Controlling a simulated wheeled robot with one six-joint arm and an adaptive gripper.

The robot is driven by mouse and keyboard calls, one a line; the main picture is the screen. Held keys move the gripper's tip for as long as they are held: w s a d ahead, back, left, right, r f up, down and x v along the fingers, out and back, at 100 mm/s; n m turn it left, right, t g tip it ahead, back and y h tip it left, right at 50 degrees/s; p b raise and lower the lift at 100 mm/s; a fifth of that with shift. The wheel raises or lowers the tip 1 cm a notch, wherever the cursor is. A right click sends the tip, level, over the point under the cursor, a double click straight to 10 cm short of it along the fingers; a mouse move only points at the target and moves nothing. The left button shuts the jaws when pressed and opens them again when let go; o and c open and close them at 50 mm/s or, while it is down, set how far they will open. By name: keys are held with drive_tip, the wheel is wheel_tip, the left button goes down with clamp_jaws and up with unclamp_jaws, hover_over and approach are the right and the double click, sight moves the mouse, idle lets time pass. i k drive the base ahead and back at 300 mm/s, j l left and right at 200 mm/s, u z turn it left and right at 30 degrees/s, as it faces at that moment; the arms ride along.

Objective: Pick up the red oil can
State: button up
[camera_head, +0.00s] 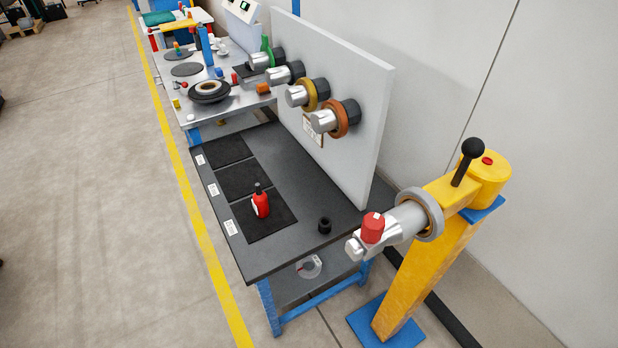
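A red oil can (261,204) with a black top and a pale label stands upright on the nearest of three dark square mats (277,228). This mat lies at the near left part of a dark workbench (295,178). Open mat surface surrounds the can, and nothing touches its sides. My gripper is not in view.
A small black cylinder (325,225) stands right of the can. A grey upright panel (345,105) with several spindles edges the bench's right side. A yellow post (420,270) with a silver spindle (403,218) stands near right. Open floor (95,200) lies left.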

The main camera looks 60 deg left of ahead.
sight(260, 203)
drive_tip(key=u, duration=1.75)
